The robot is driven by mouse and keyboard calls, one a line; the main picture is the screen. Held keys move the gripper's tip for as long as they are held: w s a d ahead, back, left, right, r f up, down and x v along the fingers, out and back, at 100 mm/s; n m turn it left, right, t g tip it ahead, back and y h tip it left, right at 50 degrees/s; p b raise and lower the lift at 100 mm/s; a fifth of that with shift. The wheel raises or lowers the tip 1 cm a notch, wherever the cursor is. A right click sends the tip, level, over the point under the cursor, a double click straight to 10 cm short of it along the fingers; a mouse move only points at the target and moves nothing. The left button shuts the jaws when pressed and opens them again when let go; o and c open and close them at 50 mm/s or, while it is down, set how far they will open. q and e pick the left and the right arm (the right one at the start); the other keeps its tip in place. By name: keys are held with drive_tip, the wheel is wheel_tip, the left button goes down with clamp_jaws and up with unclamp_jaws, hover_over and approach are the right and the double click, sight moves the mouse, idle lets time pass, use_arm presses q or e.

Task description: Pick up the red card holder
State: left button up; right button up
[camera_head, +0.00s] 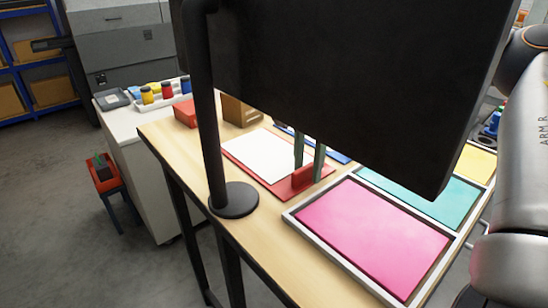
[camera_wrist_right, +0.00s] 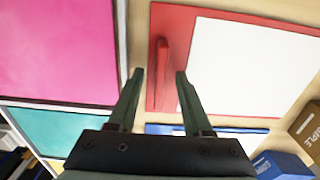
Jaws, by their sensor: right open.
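The red card holder (camera_head: 302,178) is a small upright red block at the near right part of a red board (camera_head: 262,180) that carries a white sheet. In the right wrist view the card holder (camera_wrist_right: 162,78) is a narrow red bar beside the white sheet. My right gripper (camera_head: 309,164) points down at it with two dark green fingers. The wrist view shows the fingers (camera_wrist_right: 160,74) apart, with the card holder's strip between their tips. Contact cannot be told. A large black panel hides the gripper's upper part. My left gripper is not in view.
A black monitor-like panel (camera_head: 370,80) on a post with a round base (camera_head: 234,200) stands over the wooden table. Framed pink (camera_head: 375,235) and teal panels lie at right. A red box (camera_head: 185,113) and brown box (camera_head: 240,110) stand at the back.

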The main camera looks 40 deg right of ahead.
drive_tip(key=shift+f, duration=0.4)
drive_tip(key=shift+c, duration=0.2)
clamp_jaws()
drive_tip(key=shift+r, duration=0.1)
idle(0.9)
